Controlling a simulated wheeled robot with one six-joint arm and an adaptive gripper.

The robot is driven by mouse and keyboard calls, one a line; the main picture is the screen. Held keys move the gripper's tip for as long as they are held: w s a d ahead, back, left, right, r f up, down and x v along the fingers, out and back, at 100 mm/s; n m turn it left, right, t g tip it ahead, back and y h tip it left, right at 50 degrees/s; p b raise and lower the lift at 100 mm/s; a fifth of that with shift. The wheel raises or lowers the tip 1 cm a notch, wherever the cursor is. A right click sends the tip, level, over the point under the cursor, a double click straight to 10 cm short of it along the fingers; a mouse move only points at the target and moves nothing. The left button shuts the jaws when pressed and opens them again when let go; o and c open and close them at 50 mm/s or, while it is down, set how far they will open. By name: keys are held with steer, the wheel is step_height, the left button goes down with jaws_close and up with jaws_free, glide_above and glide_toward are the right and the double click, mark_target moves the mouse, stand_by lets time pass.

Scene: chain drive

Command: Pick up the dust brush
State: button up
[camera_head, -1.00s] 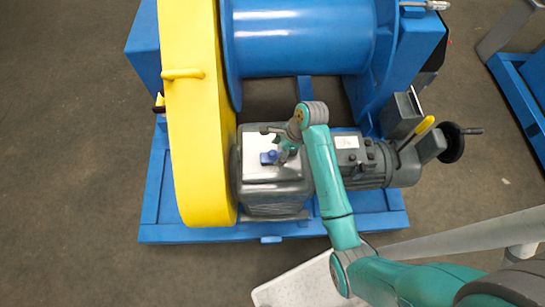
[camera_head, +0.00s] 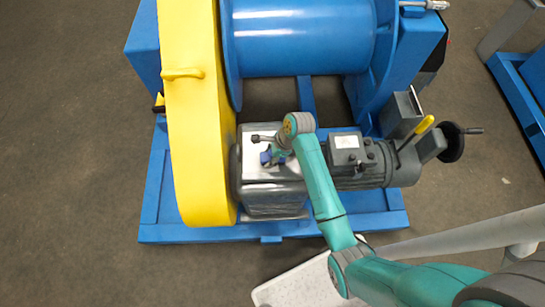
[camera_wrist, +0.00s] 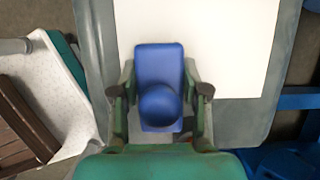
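The dust brush, as I take it, is a blue block with a round blue knob on top. It rests on the pale top plate of the grey gearbox (camera_head: 275,203); in the wrist view the brush (camera_wrist: 160,60) lies in the middle, over the white plate (camera_wrist: 225,45). My gripper (camera_wrist: 160,80) is open, with one finger on each side of the brush. Only narrow gaps show, and I cannot tell if either finger touches. In the head view my gripper (camera_head: 274,153) is over the gearbox top and partly covers the brush (camera_head: 265,157).
The yellow guard (camera_head: 198,120) rises just left of the gearbox. The motor (camera_head: 360,160) is on its right, the blue drum (camera_head: 300,40) behind. A speckled white tray (camera_head: 300,287) is at the front; it shows at left in the wrist view (camera_wrist: 55,95), with a brown item.

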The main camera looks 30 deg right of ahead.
mark_target(270, 152)
steer(key=c, duration=0.3)
steer(key=shift+c, duration=0.2)
step_height(270, 152, up, 10)
stand_by(0.3)
